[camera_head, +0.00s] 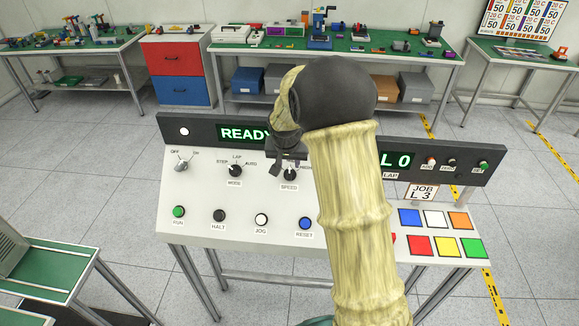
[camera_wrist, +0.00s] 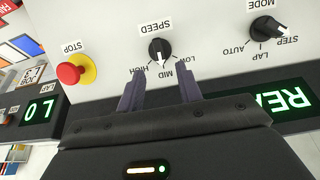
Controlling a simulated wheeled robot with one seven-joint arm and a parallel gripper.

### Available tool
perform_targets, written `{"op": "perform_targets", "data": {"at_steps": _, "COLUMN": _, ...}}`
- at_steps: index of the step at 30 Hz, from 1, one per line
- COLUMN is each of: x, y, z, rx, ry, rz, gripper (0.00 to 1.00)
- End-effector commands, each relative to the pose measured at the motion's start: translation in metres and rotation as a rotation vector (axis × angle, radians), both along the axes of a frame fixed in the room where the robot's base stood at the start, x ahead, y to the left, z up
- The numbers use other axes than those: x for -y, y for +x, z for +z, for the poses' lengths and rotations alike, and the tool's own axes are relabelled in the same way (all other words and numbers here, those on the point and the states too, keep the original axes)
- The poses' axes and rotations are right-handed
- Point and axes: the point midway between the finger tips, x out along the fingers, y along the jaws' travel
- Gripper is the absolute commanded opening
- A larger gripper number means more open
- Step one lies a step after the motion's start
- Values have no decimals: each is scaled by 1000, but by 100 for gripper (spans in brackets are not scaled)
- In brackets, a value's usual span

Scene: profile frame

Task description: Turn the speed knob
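The black speed knob (camera_wrist: 158,50) sits on the sloped panel face (camera_wrist: 112,32), under the label SPEED in the wrist view's upside-down picture. Its white pointer mark faces the MID label, between HIGH and LOW. It also shows in the head view (camera_head: 290,175), partly covered by my gripper. My gripper (camera_wrist: 160,84) is open and empty, its two dark fingers apart. In the wrist view the knob shows beyond the gap between the fingertips, and no finger visibly touches it. In the head view my gripper (camera_head: 288,156) is just above the knob.
The mode knob (camera_head: 235,171) is to the left, and a red stop button (camera_wrist: 76,71) is on the knob's other side. Run, halt, jog and reset (camera_head: 305,223) buttons line the front. The display (camera_head: 245,133) reads READY, partly hidden. My arm covers the panel's middle.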

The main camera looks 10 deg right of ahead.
Motion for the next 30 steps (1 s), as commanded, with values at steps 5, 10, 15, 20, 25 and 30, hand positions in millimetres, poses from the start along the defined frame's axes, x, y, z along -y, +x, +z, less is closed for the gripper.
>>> {"op": "perform_targets", "data": {"at_steps": 5, "x": 4, "y": 9, "z": -24, "rx": -5, "ry": -1, "rz": 1, "gripper": 35}}
{"op": "perform_targets", "data": {"at_steps": 10, "x": 6, "y": 18, "z": -44, "rx": -3, "ry": -2, "rz": 0, "gripper": 35}}
{"op": "perform_targets", "data": {"at_steps": 15, "x": 8, "y": 22, "z": -55, "rx": 0, "ry": -1, "rz": 1, "gripper": 35}}
{"op": "perform_targets", "data": {"at_steps": 20, "x": 8, "y": 23, "z": -57, "rx": 1, "ry": -1, "rz": 1, "gripper": 35}}
{"op": "perform_targets", "data": {"at_steps": 25, "x": 8, "y": 22, "z": -57, "rx": 0, "ry": 0, "rz": 1, "gripper": 28}}
{"op": "perform_targets", "data": {"at_steps": 30, "x": 8, "y": 22, "z": -57, "rx": 0, "ry": 0, "rz": 1, "gripper": 0}}
